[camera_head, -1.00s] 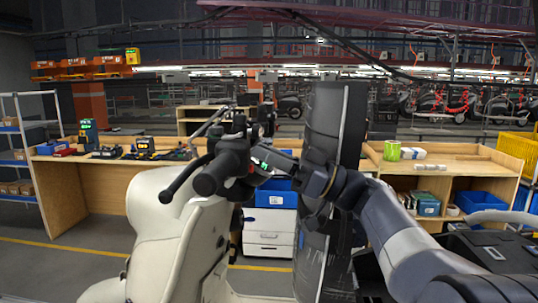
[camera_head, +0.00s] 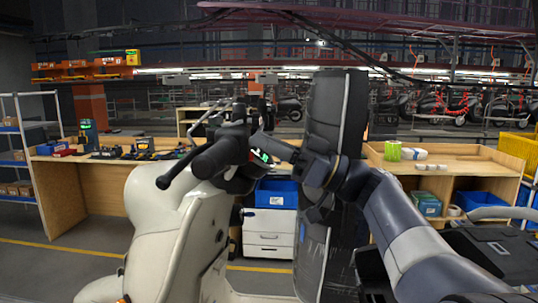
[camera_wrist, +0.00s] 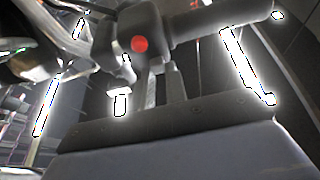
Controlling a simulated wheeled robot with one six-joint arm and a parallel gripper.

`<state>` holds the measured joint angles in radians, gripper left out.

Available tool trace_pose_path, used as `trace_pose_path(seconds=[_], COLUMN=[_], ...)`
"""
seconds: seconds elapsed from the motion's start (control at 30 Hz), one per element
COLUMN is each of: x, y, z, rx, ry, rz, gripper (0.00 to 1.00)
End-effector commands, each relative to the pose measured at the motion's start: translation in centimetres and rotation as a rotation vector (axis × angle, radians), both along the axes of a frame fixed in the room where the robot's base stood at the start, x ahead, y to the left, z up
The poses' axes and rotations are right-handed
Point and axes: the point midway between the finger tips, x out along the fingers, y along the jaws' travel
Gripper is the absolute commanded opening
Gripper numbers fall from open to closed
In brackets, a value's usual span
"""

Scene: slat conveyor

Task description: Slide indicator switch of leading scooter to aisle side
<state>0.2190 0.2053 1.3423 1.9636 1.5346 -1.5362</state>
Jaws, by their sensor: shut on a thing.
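The cream-white scooter (camera_head: 165,235) stands left of centre, its black handlebar grip (camera_head: 222,156) pointing toward me. My gripper (camera_head: 268,146) reaches in from the right and meets the handlebar just beyond the grip. In the wrist view, the dark switch housing (camera_wrist: 135,22) carries a round red button (camera_wrist: 140,44), and the grip (camera_wrist: 215,20) runs off to the right. The two fingers of my gripper (camera_wrist: 158,72) are close together at the lower edge of this housing. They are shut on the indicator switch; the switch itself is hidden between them.
A tall black panel (camera_head: 340,110) stands close behind my wrist. A wooden bench (camera_head: 95,172) with tools is at the left, another (camera_head: 450,165) at the right. A white drawer unit with a blue bin (camera_head: 276,191) stands between. A yellow floor line (camera_head: 60,248) crosses behind.

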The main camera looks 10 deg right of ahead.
Motion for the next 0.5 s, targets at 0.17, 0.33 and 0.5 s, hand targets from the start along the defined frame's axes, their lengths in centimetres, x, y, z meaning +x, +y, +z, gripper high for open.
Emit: trace_pose_path(seconds=[0.17,0.33,0.5], x=[-0.31,-0.33,-0.31], y=[0.10,0.13,0.12], z=[-0.03,-0.06,-0.04], rx=[-0.001,-0.002,-0.002], ry=[0.000,0.000,0.000], rz=[0.006,0.009,0.007], gripper=[0.00,0.00,0.28])
